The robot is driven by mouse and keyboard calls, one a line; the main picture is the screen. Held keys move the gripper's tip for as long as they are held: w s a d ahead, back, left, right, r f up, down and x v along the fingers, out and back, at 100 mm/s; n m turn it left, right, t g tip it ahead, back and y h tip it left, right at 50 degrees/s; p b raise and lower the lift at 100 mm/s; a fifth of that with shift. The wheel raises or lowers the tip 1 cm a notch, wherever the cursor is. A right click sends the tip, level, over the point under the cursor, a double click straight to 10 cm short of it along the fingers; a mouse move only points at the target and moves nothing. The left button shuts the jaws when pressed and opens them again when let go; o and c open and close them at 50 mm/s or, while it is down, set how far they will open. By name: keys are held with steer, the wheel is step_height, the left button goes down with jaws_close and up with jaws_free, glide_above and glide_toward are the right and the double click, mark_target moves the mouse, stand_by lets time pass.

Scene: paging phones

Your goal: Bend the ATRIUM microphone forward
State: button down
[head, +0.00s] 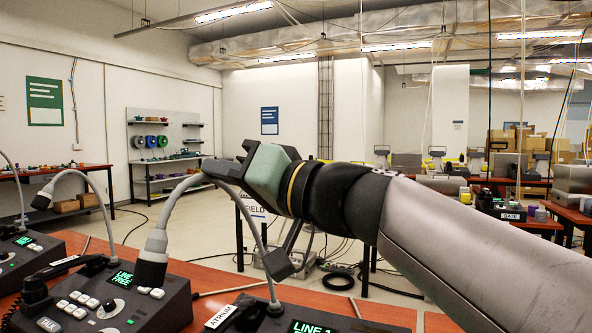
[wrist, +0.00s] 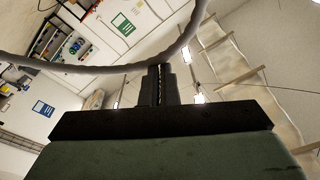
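The ATRIUM label (head: 222,315) is on a dark paging phone at the bottom of the head view, mostly cut off. Its thin grey gooseneck (head: 262,240) rises from beside the screen and arches left. The microphone head (head: 152,262) hangs down in front of the neighbouring phone. My gripper (head: 207,166) is at the top of this arch. In the wrist view, the gooseneck (wrist: 100,68) crosses by the fingertips (wrist: 159,67). The fingers are close together, with only a thin line between them, and seem shut beside the stem. I cannot tell whether they touch it.
A neighbouring phone with a green screen (head: 120,278) stands left on the wooden table (head: 205,272). Its own microphone (head: 42,200) arches left. Another phone (head: 15,250) is at the left edge.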

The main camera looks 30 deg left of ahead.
steer(key=w+d+r+p, duration=0.1)
steer(key=w+d+r, duration=0.1)
steer(key=d, duration=0.6)
steer(key=shift+w+d, duration=0.35)
steer(key=shift+w, duration=0.2)
steer(key=w+d+f+m+t+h+p, duration=0.2)
steer(key=w+d+f+m+h+p, duration=0.15)
steer(key=d+f+h+p, duration=0.4)
steer(key=w+d+f+m+t+h+p, duration=0.2)
steer(key=d+f+m+h+p, duration=0.25)
steer(key=d+f+p, duration=0.5)
steer(key=s+d+f+m+h+p, duration=0.1)
steer(key=s+d+f+h+p, duration=0.1)
steer(key=d, duration=0.5)
steer(key=s+d+f+m+g+h+p, duration=0.1)
steer(key=s+d+f+h+p, duration=0.1)
steer(key=d, duration=0.5)
steer(key=s+d+f+m+h+p, duration=0.2)
steer(key=s+d+f+h+p, duration=0.1)
steer(key=d, duration=0.4)
steer(key=s+f+p, duration=0.1)
steer(key=s, duration=0.1)
steer(key=shift+s+d+g, duration=0.2)
steer(key=shift+s+g, duration=0.1)
steer(key=shift+s, duration=0.05)
